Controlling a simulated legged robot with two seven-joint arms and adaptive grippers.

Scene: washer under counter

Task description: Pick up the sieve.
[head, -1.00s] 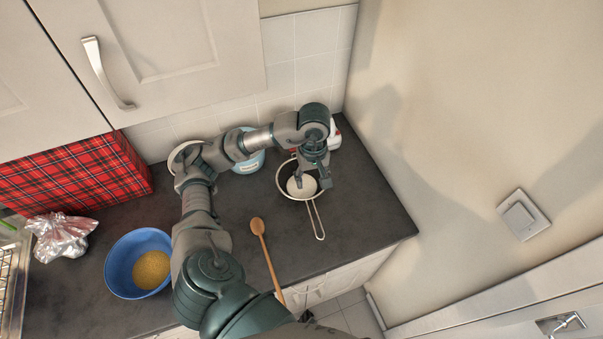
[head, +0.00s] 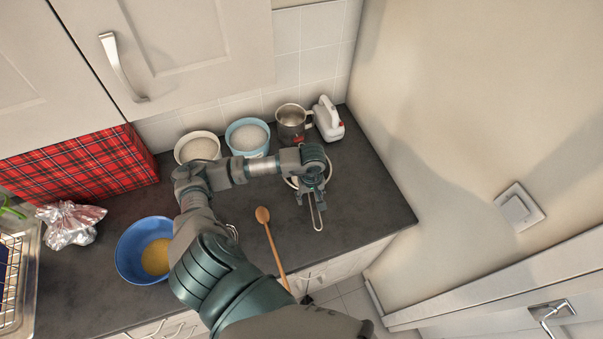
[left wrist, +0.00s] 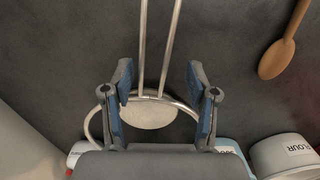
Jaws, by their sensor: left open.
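The sieve (head: 319,222) lies on the dark counter, with its round rim mostly hidden under my left gripper in the head view and its wire handle pointing toward the front edge. In the left wrist view, the sieve (left wrist: 142,72) shows its two handle wires running up from the rim, with a pale round patch inside the rim. My left gripper (head: 311,201) is open above the place where handle and rim meet. In the left wrist view, its fingers (left wrist: 160,85) stand on either side of the handle, apart from it. My right gripper is not in view.
A wooden spoon (head: 271,250) lies left of the sieve. Behind stand a metal mug (head: 291,122), a white jug (head: 328,120), a blue tub (head: 232,133) and a flour bowl (head: 197,135). A blue bowl (head: 127,255) is at left. A wall bounds the right.

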